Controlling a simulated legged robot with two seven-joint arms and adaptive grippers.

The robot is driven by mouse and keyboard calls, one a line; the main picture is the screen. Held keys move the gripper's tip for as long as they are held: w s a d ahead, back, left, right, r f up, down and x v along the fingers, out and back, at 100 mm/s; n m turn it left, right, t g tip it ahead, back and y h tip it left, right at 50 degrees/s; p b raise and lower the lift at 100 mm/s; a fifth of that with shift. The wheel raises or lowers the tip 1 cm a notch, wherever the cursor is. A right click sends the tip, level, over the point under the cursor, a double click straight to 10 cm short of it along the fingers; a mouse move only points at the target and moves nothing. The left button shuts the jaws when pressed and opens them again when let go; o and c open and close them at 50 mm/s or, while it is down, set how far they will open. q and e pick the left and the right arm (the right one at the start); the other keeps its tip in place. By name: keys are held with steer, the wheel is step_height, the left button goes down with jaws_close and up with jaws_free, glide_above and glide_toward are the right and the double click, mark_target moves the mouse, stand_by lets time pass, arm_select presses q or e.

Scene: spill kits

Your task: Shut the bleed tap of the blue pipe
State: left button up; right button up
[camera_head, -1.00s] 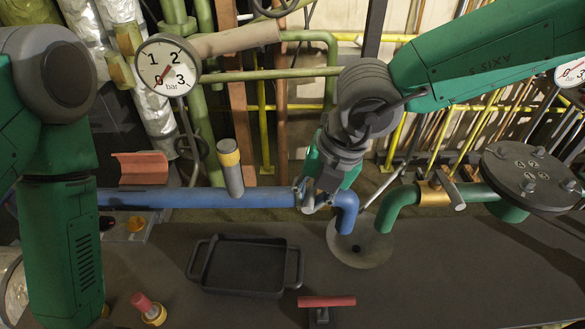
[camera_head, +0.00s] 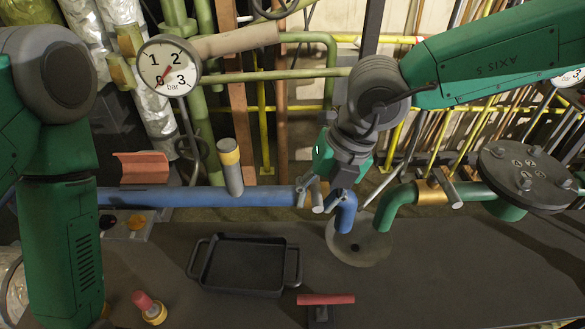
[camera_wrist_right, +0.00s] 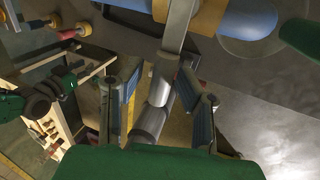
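The blue pipe (camera_head: 235,196) runs along the back of the bench and bends down at its right end above a round grey disc (camera_head: 372,246). Its bleed tap is mostly hidden by my right gripper (camera_head: 318,197) in the head view. In the right wrist view, the tap's brass collar (camera_wrist_right: 205,15) and grey metal handle (camera_wrist_right: 176,38) show against the blue pipe (camera_wrist_right: 240,16). My right gripper (camera_wrist_right: 162,108) has its fingers spread on either side of the handle's end. I see no clear grip. My left arm shows at the left edge; its gripper is not visible.
A green pipe with its own brass tap (camera_head: 434,192) and a flanged lid (camera_head: 527,176) stand to the right. A black tray (camera_head: 244,264), a red-handled tool (camera_head: 325,299) and a red-topped fitting (camera_head: 149,307) are on the bench. A pressure gauge (camera_head: 168,66) hangs behind.

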steer(key=shift+w+d+r, duration=0.2)
steer(key=shift+r, duration=0.5)
steer(key=shift+v, duration=2.65)
steer(key=shift+s+d, duration=0.1)
steer(key=shift+s+f, duration=0.1)
